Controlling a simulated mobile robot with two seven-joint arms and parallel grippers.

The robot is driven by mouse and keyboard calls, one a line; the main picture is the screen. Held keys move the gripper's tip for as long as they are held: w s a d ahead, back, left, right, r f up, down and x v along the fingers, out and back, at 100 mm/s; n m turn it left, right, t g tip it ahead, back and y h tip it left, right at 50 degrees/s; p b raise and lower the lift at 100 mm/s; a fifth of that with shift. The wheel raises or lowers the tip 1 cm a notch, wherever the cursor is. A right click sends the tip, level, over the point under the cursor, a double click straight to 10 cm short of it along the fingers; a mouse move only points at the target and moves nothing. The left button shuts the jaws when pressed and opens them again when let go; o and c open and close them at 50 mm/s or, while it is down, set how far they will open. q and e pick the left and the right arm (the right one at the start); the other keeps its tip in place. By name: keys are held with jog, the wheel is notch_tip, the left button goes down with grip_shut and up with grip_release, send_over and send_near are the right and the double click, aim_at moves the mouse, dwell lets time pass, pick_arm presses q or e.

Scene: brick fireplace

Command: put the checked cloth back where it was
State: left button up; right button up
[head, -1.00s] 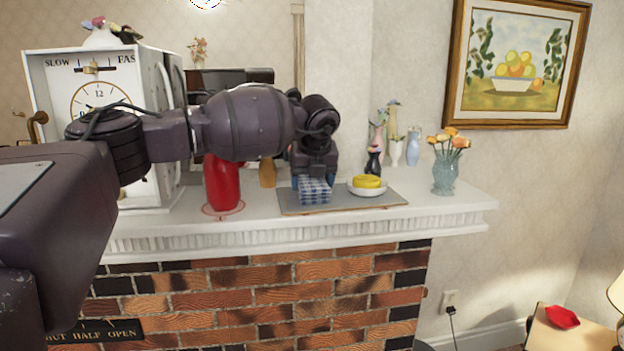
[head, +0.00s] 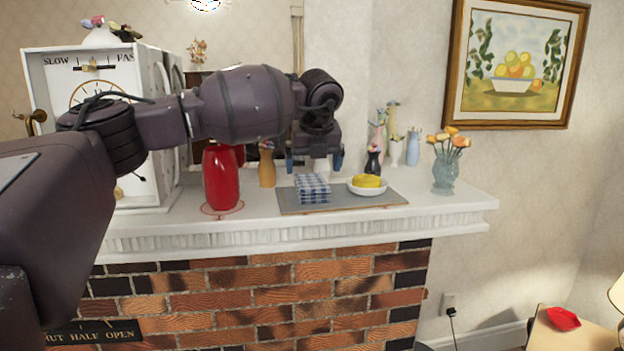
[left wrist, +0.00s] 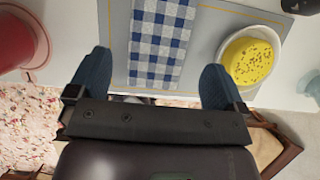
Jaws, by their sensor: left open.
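The blue-and-white checked cloth (head: 312,189) lies folded on the left part of a grey mat (head: 358,204) on the mantel. It also shows in the left wrist view (left wrist: 160,42), between and beyond my fingers. My left gripper (head: 314,163) is open and empty, raised above and apart from the cloth. Its two blue fingertips show spread wide in the left wrist view (left wrist: 152,80). My right gripper is in neither view.
A white bowl with a yellow thing (head: 366,182) sits on the mat right of the cloth. A red vase (head: 221,180) and an orange vase (head: 267,170) stand to the left. Small vases (head: 374,160) and a flower vase (head: 446,172) stand to the right. The mantel (head: 455,203) ends beyond them.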

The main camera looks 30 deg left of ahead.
pick_arm(q)
jog(key=v, duration=0.7)
jog(key=shift+b, duration=0.4)
jog(key=shift+s+r, duration=0.1)
